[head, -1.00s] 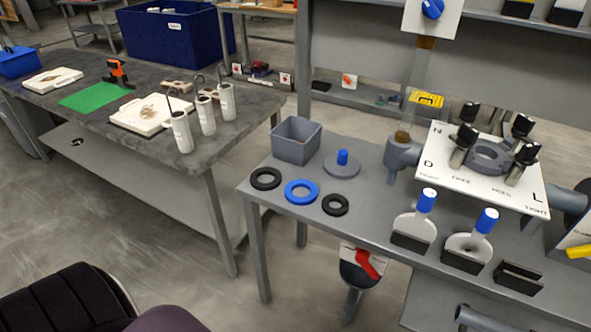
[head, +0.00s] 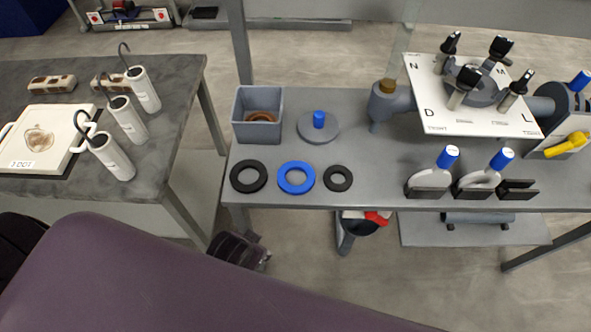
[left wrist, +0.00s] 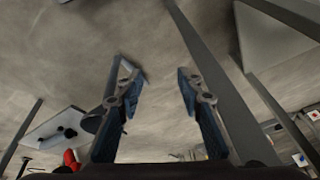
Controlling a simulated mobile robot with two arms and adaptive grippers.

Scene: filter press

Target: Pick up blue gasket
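The blue gasket (head: 296,178) is a flat ring lying on the grey bench near its front edge. It lies between a larger black ring (head: 248,177) on its left and a smaller black ring (head: 338,179) on its right, apart from both. In the left wrist view my left gripper (left wrist: 160,82) is open and empty, its two fingers spread above the floor, with no gasket in that view. In the head view, a dark gripper-like part (head: 240,250) of mine shows low in front of the bench, left of the gasket. My right gripper is not in view.
A grey square bin (head: 258,98) with a brown ring inside and a grey disc with a blue knob (head: 319,122) stand behind the rings. A white labelled plate (head: 425,110) and two blue-handled tools (head: 436,176) are to the right. A dark table (head: 60,75) stands left.

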